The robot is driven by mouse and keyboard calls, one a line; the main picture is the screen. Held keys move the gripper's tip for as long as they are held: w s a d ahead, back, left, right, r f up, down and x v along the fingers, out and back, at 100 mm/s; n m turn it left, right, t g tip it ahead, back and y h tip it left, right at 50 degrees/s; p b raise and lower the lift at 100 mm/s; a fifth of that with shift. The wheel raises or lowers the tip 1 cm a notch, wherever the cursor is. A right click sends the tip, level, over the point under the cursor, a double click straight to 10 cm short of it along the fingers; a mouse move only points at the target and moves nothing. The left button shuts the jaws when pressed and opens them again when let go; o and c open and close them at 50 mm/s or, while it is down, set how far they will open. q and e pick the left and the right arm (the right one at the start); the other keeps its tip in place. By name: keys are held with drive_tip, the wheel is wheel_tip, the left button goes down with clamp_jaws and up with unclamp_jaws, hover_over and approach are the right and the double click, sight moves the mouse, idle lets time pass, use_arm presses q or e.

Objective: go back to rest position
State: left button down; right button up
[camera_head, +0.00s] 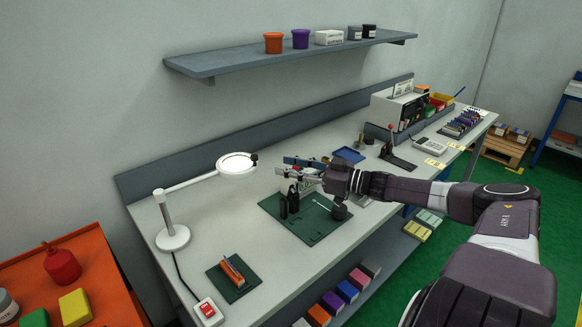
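My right gripper (283,166) reaches in from the right, over the back part of the green mat (270,205) on the workbench. Its two fingers point left and stand apart. I see nothing clearly held between them. Small dark upright parts (288,203) stand on the mat just below the gripper. A small white and red item shows close behind the fingers, partly hidden by them. My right wrist and forearm cover part of the bench. My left gripper is not in view.
A magnifier lamp (236,165) stands left of the gripper. A wall shelf (290,55) with several pots hangs above. A grey and black machine (398,108), a calculator (429,146) and a lever tool (393,152) stand farther right.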

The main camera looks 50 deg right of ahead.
drive_tip(key=shift+s+d, duration=0.1)
drive_tip(key=shift+s, duration=0.15)
idle(0.4)
drive_tip(key=shift+r, duration=0.1)
